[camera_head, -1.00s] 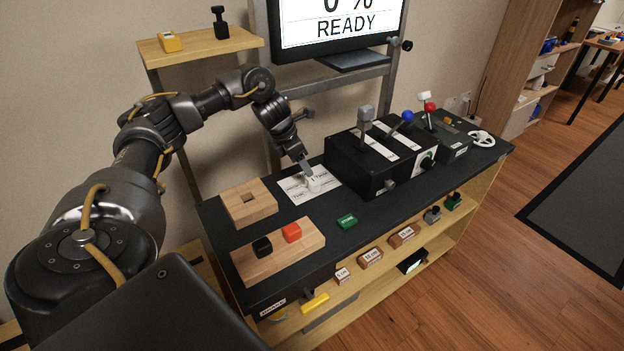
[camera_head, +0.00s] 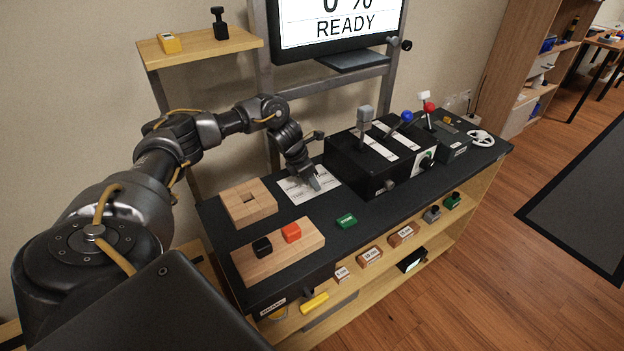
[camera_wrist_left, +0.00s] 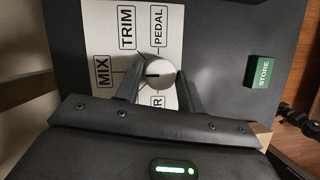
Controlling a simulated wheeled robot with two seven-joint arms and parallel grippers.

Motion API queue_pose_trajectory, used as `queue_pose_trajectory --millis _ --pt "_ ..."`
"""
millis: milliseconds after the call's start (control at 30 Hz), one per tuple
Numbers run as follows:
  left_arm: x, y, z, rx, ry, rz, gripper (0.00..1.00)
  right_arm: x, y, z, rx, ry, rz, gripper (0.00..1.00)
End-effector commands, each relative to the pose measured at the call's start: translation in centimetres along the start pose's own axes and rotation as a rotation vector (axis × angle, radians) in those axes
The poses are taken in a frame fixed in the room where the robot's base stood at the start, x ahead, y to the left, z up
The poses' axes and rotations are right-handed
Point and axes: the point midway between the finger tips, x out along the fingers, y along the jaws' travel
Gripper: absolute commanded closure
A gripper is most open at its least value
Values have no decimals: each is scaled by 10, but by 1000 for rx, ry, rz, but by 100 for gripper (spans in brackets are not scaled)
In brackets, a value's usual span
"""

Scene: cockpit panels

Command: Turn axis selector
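The axis selector is a round, light grey knob (camera_wrist_left: 161,73) with a short dark line, on a white label plate (camera_wrist_left: 125,18). In the left wrist view the line points left, toward the word MIX; TRIM, PEDAL and a partly hidden label ending in R also show. My left gripper (camera_wrist_left: 160,88) is open, with one finger on each side of the knob; I cannot tell whether either finger touches it. In the head view my left gripper (camera_head: 315,184) is low over the plate (camera_head: 296,190) and hides the knob. My right gripper is not in view.
A black lever box (camera_head: 372,160) stands right of the plate. A wooden block with a square hole (camera_head: 247,203) is on the left. A green STORE button (camera_head: 346,221) is in front, and a wooden board (camera_head: 282,255) carries black and red blocks.

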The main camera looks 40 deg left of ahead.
Motion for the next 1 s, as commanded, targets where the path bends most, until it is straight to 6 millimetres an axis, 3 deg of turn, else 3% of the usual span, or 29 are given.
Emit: queue_pose_trajectory --millis 33,200,567,1000 --pt "0 0 0 0 0 0 68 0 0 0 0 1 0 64" --pt "0 0 0 0 0 0 88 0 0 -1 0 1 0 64" --pt "-2 -1 0 -66 -1 28 88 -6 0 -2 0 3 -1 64" --pt "-4 -4 2 -402 -18 166 88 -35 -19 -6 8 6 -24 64"
